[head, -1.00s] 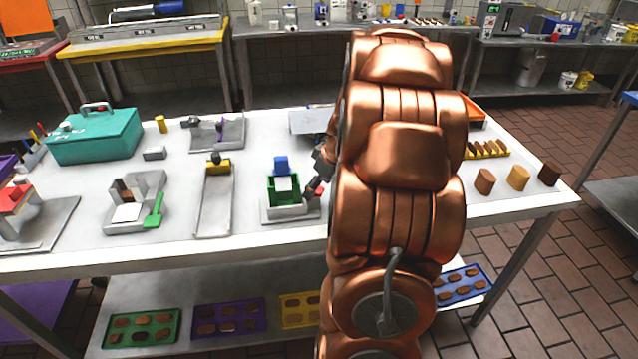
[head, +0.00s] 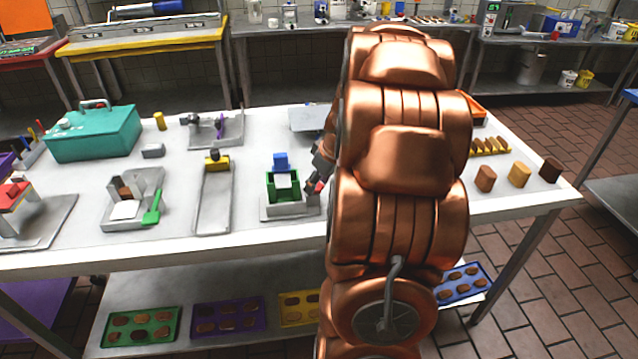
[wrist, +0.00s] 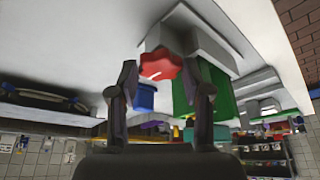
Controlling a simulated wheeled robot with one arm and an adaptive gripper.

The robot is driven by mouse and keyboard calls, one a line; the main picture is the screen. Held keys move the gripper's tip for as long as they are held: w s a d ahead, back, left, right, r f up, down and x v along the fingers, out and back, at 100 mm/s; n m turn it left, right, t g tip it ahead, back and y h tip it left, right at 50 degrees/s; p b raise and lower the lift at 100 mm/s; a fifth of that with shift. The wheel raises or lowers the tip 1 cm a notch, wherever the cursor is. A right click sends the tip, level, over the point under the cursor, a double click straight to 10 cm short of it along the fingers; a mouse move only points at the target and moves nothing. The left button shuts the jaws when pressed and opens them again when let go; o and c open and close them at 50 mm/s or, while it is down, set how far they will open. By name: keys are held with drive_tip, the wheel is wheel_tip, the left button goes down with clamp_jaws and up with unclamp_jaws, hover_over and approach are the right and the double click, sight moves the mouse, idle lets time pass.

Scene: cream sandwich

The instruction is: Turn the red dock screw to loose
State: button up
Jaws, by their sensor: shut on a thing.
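The red dock screw (wrist: 160,65) is a lobed red knob with a pale mark on its face. In the wrist view it sits between the two fingers of my gripper (wrist: 162,80), which is shut on it. In the head view the screw (head: 319,186) is a small red spot at the right side of the green dock (head: 269,188), and my gripper (head: 320,178) is there, partly hidden by my arm. The dock has a grey base and a blue block (head: 280,161) behind it.
To the left stand a grey tray with a yellow block (head: 214,205), a grey stand with a green spatula (head: 153,208) and a teal box (head: 95,135). Several brown and tan cylinders (head: 519,175) stand at the right. My arm hides the table's middle right.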

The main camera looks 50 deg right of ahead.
drive_tip(key=shift+m+h+b, duration=0.3)
drive_tip(key=shift+m+b, duration=0.1)
drive_tip(key=shift+m, duration=0.3)
drive_tip(key=o, duration=1.2)
drive_tip(key=shift+c, duration=0.2)
drive_tip(key=v, duration=0.8)
